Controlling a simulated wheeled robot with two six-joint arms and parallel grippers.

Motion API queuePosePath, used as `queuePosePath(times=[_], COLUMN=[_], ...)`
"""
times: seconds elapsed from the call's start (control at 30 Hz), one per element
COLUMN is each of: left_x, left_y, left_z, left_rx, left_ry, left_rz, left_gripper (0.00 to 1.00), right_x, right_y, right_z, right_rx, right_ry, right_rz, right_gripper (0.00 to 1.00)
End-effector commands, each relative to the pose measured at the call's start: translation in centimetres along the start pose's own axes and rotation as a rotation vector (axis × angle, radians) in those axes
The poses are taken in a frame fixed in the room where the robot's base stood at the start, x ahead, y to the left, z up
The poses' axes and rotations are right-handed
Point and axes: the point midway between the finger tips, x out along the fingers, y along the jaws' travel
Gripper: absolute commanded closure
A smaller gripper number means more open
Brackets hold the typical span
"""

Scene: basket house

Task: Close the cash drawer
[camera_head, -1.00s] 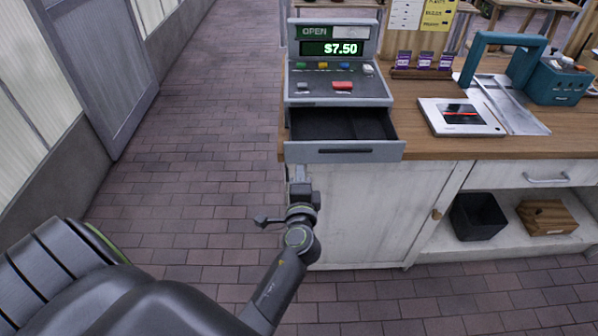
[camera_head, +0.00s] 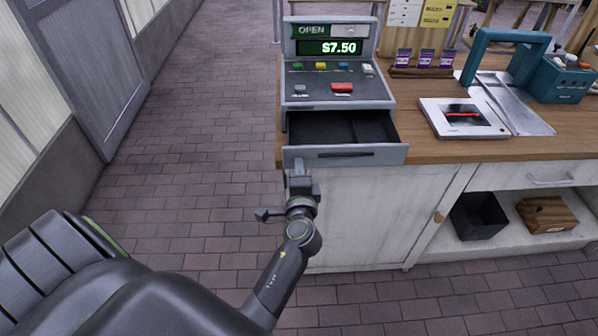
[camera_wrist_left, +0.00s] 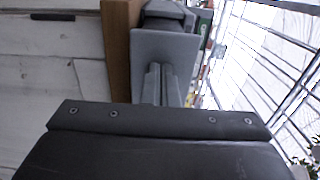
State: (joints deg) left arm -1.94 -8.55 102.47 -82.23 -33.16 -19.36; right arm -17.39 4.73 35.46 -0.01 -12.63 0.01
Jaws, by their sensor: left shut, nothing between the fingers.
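The cash drawer (camera_head: 345,156) sticks out open from the front of the grey register (camera_head: 336,84), with its dark inside showing. Its display reads OPEN and $7.50. My left gripper (camera_head: 298,168) is at the left end of the drawer front, fingers pointing at it. In the left wrist view the shut, empty fingers (camera_wrist_left: 161,84) reach to the grey drawer front (camera_wrist_left: 166,46). I cannot tell whether they touch it. My right gripper is not in view.
The wooden counter (camera_head: 430,150) carries a white tablet-like device (camera_head: 462,118) and a teal machine (camera_head: 562,80) to the right. A dark bin (camera_head: 478,216) and a wooden box (camera_head: 547,214) sit on the shelf below. The brick floor to the left is clear.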

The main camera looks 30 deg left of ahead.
Motion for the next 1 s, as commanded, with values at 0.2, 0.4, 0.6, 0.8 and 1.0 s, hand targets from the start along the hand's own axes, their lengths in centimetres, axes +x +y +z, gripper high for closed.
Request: queuePosePath(times=[0.2,0.4,0.6,0.8,1.0], left_x=[5.3,9.2,10.4,10.4,10.4], left_y=[0.0,0.1,-0.1,-0.1,-0.1], left_z=[0.0,0.0,0.1,0.1,0.1], left_rx=[0.006,0.003,0.002,0.001,0.001], left_ry=[0.002,0.001,-0.001,-0.001,-0.001], left_rz=[-0.008,-0.004,-0.001,0.000,0.000], left_gripper=[1.00,1.00,1.00,1.00,1.00], right_x=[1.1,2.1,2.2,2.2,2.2], right_y=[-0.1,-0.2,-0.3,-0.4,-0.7], right_z=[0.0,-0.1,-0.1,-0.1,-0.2], right_rx=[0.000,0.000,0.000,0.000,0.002], right_ry=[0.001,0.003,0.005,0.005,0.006], right_rz=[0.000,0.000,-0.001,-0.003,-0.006], right_gripper=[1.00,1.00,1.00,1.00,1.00])
